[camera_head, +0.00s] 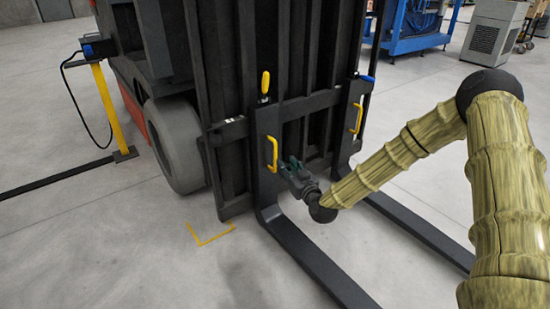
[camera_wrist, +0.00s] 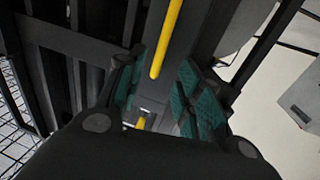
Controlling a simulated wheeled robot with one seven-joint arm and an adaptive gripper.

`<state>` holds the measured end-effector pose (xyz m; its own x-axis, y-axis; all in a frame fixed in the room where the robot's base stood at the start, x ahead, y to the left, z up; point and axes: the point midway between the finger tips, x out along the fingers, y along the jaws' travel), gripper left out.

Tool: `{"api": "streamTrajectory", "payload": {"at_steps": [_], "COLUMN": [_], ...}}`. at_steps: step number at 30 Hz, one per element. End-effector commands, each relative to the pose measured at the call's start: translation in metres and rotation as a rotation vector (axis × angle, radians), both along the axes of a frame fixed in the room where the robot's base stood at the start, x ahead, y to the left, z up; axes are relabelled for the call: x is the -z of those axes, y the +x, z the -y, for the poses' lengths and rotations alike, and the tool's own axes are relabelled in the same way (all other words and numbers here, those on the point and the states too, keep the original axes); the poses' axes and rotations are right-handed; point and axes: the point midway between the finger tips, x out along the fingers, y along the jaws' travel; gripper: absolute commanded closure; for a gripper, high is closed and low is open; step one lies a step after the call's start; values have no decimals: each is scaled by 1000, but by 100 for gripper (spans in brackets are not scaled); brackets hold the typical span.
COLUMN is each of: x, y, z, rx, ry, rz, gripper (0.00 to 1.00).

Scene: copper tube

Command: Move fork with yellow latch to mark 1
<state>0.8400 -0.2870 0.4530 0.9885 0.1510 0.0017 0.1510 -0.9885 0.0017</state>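The fork with the yellow latch (camera_head: 265,84) is the left fork (camera_head: 300,256) on the dark forklift carriage. A yellow handle (camera_head: 272,154) is fixed to its upright part. My gripper (camera_head: 288,166) is just right of this handle's lower end. In the wrist view the green-padded fingers of my gripper (camera_wrist: 160,92) are spread apart. A yellow handle bar (camera_wrist: 168,38) shows in the gap between them, and neither finger is visibly closed on it. A smaller yellow piece (camera_wrist: 140,122) shows lower down. I cannot read any mark numbered 1.
The right fork (camera_head: 420,228) has a blue latch (camera_head: 367,78) and its own yellow handle (camera_head: 356,118). A yellow corner line (camera_head: 210,238) is on the floor. A yellow post (camera_head: 107,108) stands by the wheel (camera_head: 174,145). Floor left of the forks is clear.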

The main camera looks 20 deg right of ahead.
Motion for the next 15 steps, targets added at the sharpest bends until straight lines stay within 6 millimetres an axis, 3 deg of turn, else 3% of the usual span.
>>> {"api": "streamTrajectory", "payload": {"at_steps": [15], "x": [3], "y": [76], "z": [-12], "rx": [-1], "ry": [0], "rz": [0], "gripper": [65]}}
